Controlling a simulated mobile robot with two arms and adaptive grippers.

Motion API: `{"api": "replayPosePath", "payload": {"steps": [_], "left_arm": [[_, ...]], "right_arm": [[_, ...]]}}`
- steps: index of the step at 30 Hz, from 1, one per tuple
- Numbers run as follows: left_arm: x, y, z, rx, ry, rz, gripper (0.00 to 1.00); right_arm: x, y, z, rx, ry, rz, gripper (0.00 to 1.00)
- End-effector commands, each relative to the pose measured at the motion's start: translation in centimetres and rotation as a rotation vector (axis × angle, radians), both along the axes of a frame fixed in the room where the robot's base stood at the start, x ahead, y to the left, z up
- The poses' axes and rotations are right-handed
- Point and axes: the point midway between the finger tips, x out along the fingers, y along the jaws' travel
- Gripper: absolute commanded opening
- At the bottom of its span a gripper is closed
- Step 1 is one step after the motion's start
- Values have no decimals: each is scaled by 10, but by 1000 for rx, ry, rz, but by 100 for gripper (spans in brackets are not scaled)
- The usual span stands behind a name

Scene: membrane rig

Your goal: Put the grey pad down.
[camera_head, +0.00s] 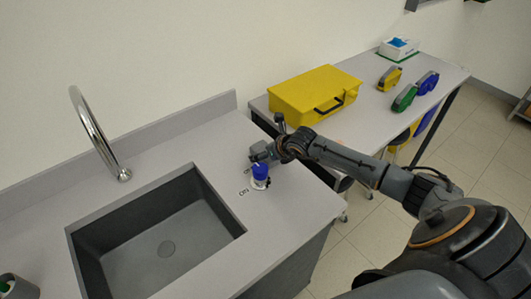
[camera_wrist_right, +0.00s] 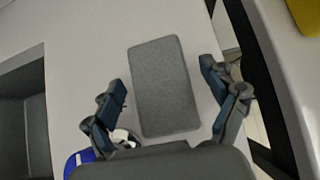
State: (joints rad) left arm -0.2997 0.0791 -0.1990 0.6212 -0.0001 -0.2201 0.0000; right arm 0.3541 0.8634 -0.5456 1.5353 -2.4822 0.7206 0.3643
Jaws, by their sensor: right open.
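The grey pad (camera_wrist_right: 163,85) is a flat rounded rectangle in the right wrist view. It appears to lie on the light grey counter (camera_wrist_right: 80,62), between the two fingers of my right gripper (camera_wrist_right: 168,92). The blue-padded fingers are open, with a gap on each side of the pad. In the head view my right gripper (camera_head: 258,152) is low over the counter's back right part. I cannot make out the pad there; the gripper seems to hide it. My left gripper is not in view.
The sink (camera_head: 165,240) and tap (camera_head: 98,135) are to the left. A yellow case (camera_head: 310,92) lies on the side table. The counter's front right is clear.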

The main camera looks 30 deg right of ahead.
Motion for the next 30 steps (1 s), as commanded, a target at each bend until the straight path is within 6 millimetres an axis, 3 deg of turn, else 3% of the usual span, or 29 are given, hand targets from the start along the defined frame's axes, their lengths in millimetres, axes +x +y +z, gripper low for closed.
{"api": "replayPosePath", "payload": {"steps": [4, 10, 23, 30], "left_arm": [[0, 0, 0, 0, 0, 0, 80], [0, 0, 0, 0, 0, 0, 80], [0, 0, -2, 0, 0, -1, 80], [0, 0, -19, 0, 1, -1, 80]], "right_arm": [[0, 0, 0, 0, 0, 0, 83], [0, 0, 0, 1, 1, -1, 43], [0, -1, 1, 0, 1, -1, 39], [1, 0, 20, -1, -4, 0, 39]]}}
